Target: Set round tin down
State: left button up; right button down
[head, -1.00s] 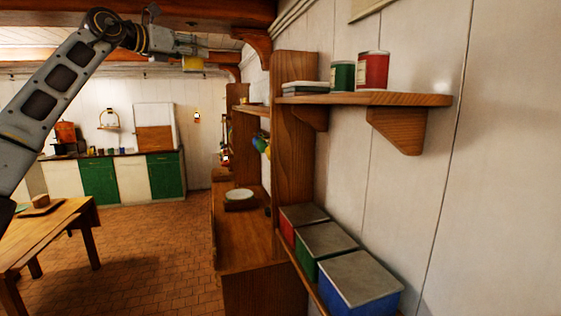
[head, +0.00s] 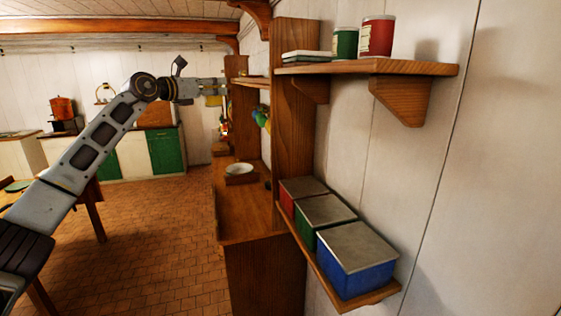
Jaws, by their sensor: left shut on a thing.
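My left gripper (head: 217,88) is stretched out far from the camera, at the height of the shelves. It is shut on a small yellow round tin (head: 213,100), which hangs just under the fingers and is partly hidden by them. The tin is too small to see in detail. It is in the air, just left of the far upper shelf (head: 255,82) in the picture. The wooden counter (head: 235,209) lies below it. My right gripper is not in view.
A near shelf (head: 430,67) holds a green tin (head: 345,42), a red tin (head: 376,36) and flat stacked things (head: 306,57). Red, green and blue boxes (head: 355,262) fill the lower shelf. A dish (head: 240,169) stands on the counter. A wooden upright (head: 296,120) divides the shelves.

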pick_arm(q)
jog(key=s+d+f+n+t+y, duration=0.1)
jog(key=s+f, duration=0.2)
jog(key=f, duration=1.7)
jog(key=s+d+f+y, duration=0.1)
jog(key=s+f, duration=0.3)
jog(key=f, duration=1.7)
jog(key=s+a+f+n+t+y, duration=0.1)
jog(key=s+a+f+n+y, duration=0.1)
jog(key=s+f, duration=0.8)
jog(key=s+a+f+n+y, duration=0.1)
jog(key=s+a+f+y, duration=0.2)
jog(key=s+f, duration=0.8)
jog(key=s+a, duration=0.2)
jog(key=s, duration=0.4)
jog(key=shift+a+f+n+t, duration=0.2)
jog(key=shift+f+n+t, duration=0.05)
jog(key=shift+n+t, duration=0.15)
jog(key=shift+s+d, duration=0.1)
jog(key=shift+d, duration=0.15)
jog(key=shift+d+r+n+y, duration=0.1)
jog(key=shift+d+n+y, duration=0.45)
jog(key=shift+d+y, duration=0.45)
jog(key=shift+d+r+n+y, duration=0.1)
jog(key=shift+d+n+y, duration=0.55)
jog(key=shift+d, duration=0.5)
jog(key=shift+d, duration=0.1)
